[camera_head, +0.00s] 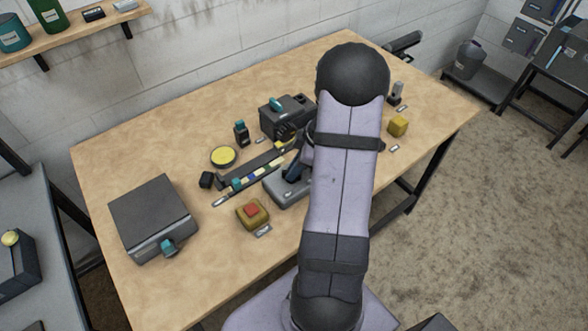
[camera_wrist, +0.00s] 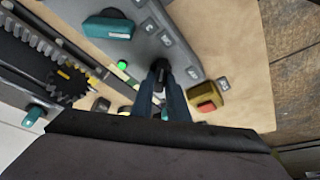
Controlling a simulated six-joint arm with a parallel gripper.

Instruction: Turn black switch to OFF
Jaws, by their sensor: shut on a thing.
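The black switch (camera_wrist: 160,66) shows in the wrist view as a small dark piece at the tips of my gripper (camera_wrist: 160,74). It stands at the edge of a grey panel (camera_wrist: 178,50) with small labels, too small to read. My gripper's two dark blue fingers are shut on the switch, and they hide part of it. Which way the switch points I cannot tell. In the head view my arm covers much of this spot; a grey box (camera_head: 286,194) shows just left of the arm, with my gripper (camera_head: 292,172) above it.
A yellow block with a red button (camera_head: 252,212) stands close to the grey box. A toothed rack and gear (camera_wrist: 68,84) and a teal handle (camera_wrist: 108,24) lie near my gripper. A dark box (camera_head: 152,215) stands at the left.

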